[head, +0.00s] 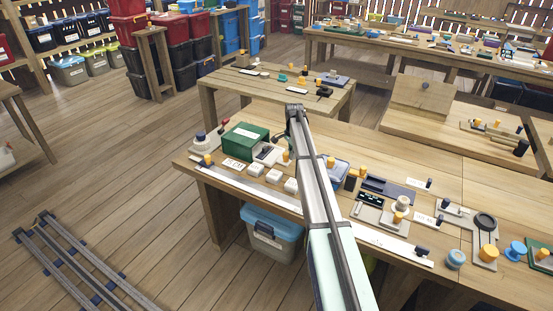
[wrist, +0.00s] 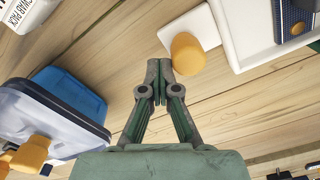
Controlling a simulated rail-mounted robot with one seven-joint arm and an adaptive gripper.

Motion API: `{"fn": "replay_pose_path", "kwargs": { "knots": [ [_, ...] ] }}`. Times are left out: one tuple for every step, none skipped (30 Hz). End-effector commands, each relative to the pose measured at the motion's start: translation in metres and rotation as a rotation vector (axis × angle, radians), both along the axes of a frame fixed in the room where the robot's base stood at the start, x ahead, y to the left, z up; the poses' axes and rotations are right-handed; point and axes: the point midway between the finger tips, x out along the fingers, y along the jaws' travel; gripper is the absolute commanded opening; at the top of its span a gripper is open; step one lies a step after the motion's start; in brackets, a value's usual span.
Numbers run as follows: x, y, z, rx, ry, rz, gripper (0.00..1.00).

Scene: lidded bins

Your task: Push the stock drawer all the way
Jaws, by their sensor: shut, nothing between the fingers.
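The stock drawer appears to be the pale tray (head: 266,154) sticking out of the green cabinet (head: 246,139) in the head view, with an orange knob (head: 286,156) at its outer end. In the wrist view the drawer's white tray (wrist: 232,45) is at the top right, partly cut off, and its orange knob (wrist: 187,53) faces my gripper. My gripper (wrist: 160,68) is shut and empty. Its fingertips are just left of the knob in the picture; I cannot tell whether they touch it. In the head view my arm hides most of the gripper.
A clear-lidded blue bin (wrist: 62,105) with an orange knob stands close on the left in the wrist view. A white SWAB PACK box (wrist: 28,12) is at the top left. Small white boxes (head: 273,176) line the bench front. Bare wood lies between bin and drawer.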

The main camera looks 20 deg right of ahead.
Motion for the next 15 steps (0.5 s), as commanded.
{"fn": "replay_pose_path", "kwargs": {
  "knots": [
    [0.0019,0.0016,0.0001,0.001,-0.001,0.001,0.00],
    [0.0024,0.0022,0.0001,0.001,-0.001,0.001,0.00],
    [0.0033,0.0029,0.0001,0.001,-0.001,0.001,0.00],
    [0.0038,0.0034,0.0001,0.001,-0.001,0.001,0.00],
    [0.0044,0.0040,0.0001,0.001,-0.001,0.001,0.00],
    [0.0051,0.0047,0.0001,0.001,-0.001,0.001,0.00],
    [0.0058,0.0053,0.0001,0.001,-0.001,0.001,0.00],
    [0.0063,0.0058,0.0001,0.001,-0.001,0.001,0.00],
    [0.0071,0.0065,0.0001,0.001,-0.001,0.001,0.00],
    [0.0076,0.0070,0.0001,0.001,-0.001,0.001,0.00],
    [0.0082,0.0075,0.0001,0.001,-0.001,0.001,0.00],
    [0.0090,0.0082,0.0001,0.001,-0.001,0.001,0.00],
    [0.0096,0.0088,0.0001,0.001,-0.001,0.000,0.00],
    [0.0101,0.0093,0.0001,0.001,-0.001,0.000,0.00],
    [0.0109,0.0101,0.0000,0.001,-0.001,0.000,0.00]
  ]
}}
